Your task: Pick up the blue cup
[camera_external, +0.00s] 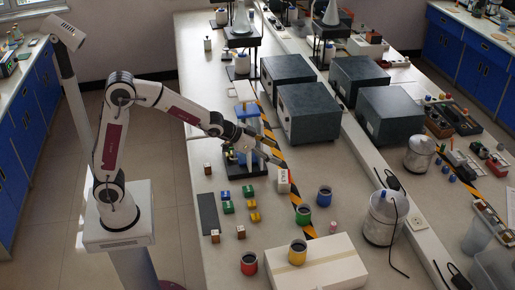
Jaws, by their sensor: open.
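The blue cup (324,197) stands upright on the long light table, right of the striped tape. My gripper (277,152) is above the table, up and to the left of the blue cup in the picture. Its fingers are apart, with no cup between them. A green cup (303,216) stands just in front and left of the blue cup. A yellow cup (297,253) and a red cup (249,264) are nearer the camera.
A white box (325,268) lies near the yellow cup. Several small coloured blocks (253,217) lie left of the cups. A metal canister (382,218) stands right of the blue cup. Dark grey boxes (310,112) stand farther back. A black stand (245,168) is below my gripper.

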